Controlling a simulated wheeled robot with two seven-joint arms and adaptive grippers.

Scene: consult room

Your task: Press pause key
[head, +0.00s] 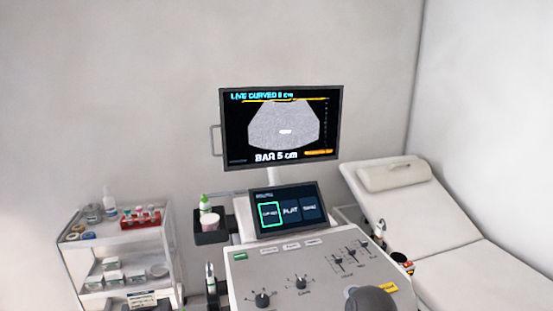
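The ultrasound console panel (318,270) fills the lower middle of the head view. A row of small pale keys (290,245) runs along its upper edge, with a green key (241,256) at the left end. Their labels are too small to read, so I cannot tell which is the pause key. The large monitor (281,126) above reads "LIVE CURVED 8 cm" over a grey fan-shaped image, with "BAR 5 cm" below. The touch screen (290,209) shows several tiles, the left one outlined in green. Neither of my grippers is in view.
Knobs (262,299) and sliders (351,255) stand up from the panel. A dark rounded object (371,299) is at its front. A side holder (211,236) carries a green-capped bottle (205,203). A supply cart (117,255) stands left, an exam couch (411,215) right.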

